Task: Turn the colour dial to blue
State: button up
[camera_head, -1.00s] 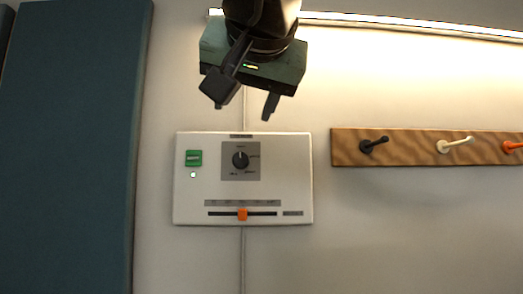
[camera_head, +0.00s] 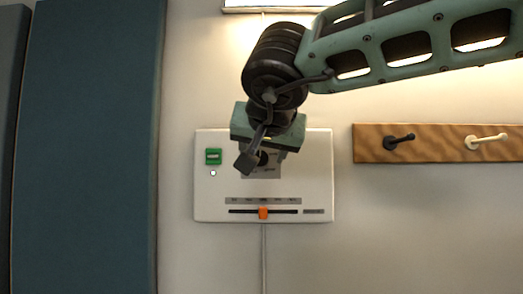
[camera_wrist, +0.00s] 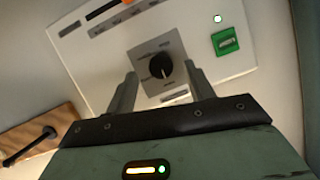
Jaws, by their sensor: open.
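The white control panel (camera_head: 315,190) is on the wall, with the colour dial on a grey plate. The black dial (camera_wrist: 160,66) shows clearly in the wrist view, its white pointer mark towards the bottom of that picture. The labels around it are too small to read. In the head view my gripper (camera_head: 262,163) is in front of the panel and partly covers the dial. In the wrist view my gripper (camera_wrist: 160,70) is open, and the dial appears between its two fingertips. I cannot tell whether the fingers reach around it or touch it.
The panel also has a green switch (camera_head: 213,156), a small lit indicator (camera_head: 212,173) and an orange slider (camera_head: 263,213) below the dial. A wooden rail (camera_head: 436,144) with hooks is to the right. A dark teal board (camera_head: 85,150) stands to the left.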

aim_at(263, 155)
jog(key=shift+x, duration=1.35)
jog(key=c, duration=1)
jog(key=shift+o, duration=0.2)
